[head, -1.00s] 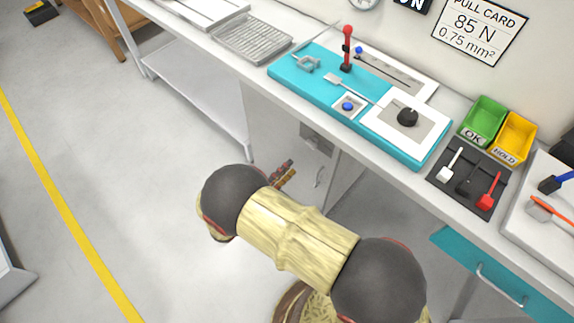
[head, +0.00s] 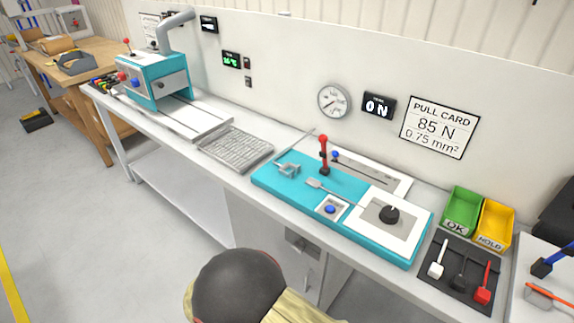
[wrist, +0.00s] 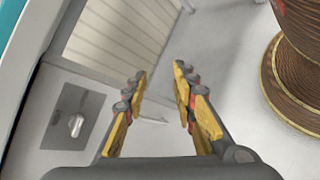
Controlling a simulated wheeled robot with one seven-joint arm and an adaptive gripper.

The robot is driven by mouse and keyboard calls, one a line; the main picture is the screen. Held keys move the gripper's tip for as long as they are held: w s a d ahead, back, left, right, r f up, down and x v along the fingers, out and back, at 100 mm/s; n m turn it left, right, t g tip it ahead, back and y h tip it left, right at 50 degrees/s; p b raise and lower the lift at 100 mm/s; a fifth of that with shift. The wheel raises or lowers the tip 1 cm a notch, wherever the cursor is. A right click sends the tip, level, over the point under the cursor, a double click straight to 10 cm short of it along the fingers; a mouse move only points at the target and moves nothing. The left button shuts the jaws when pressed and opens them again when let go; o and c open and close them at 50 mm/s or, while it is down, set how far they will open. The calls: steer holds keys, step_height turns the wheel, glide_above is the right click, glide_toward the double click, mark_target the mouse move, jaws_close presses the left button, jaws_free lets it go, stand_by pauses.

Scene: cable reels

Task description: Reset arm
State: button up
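In the wrist view my gripper (wrist: 160,98) is open, with its two yellow-and-dark fingers apart and nothing between them. It hangs in front of the cabinet below the bench; a grey plate with a knob (wrist: 72,125) shows to its left. In the head view part of my arm (head: 238,288) shows at the bottom edge, and the gripper itself is out of that view.
The white bench (head: 228,176) carries a teal pull-test fixture (head: 275,181), a grooved tray (head: 236,147), a teal machine (head: 152,82), a green bin (head: 461,211) and a yellow bin (head: 494,225). A brown reel (wrist: 297,75) stands at right in the wrist view.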

steer(key=s+d+r+m+g+y+p, duration=0.1)
steer(key=s+r+m+g+y, duration=0.15)
steer(key=r, duration=0.45)
steer(key=s+d+r+m+g+y+p, duration=0.15)
steer(key=r+y, duration=0.25)
steer(key=r, duration=0.4)
steer(key=s+d+r+m+g+y, duration=0.1)
steer(key=s+d+r+m+y, duration=0.2)
steer(key=r, duration=0.4)
steer(key=d+r+m+t+y+p, duration=0.1)
steer(key=d+r+m+t, duration=0.2)
steer(key=r, duration=0.5)
steer(key=d+r+m+t+y+p, duration=0.1)
steer(key=d+r+m+t, duration=0.1)
steer(key=d+r, duration=0.4)
step_height(320, 180, up, 3)
steer(key=shift+s+m+t+p, duration=0.25)
steer(key=shift+m+t+p, duration=0.15)
steer(key=shift+m, duration=0.2)
steer(key=shift+c, duration=0.4)
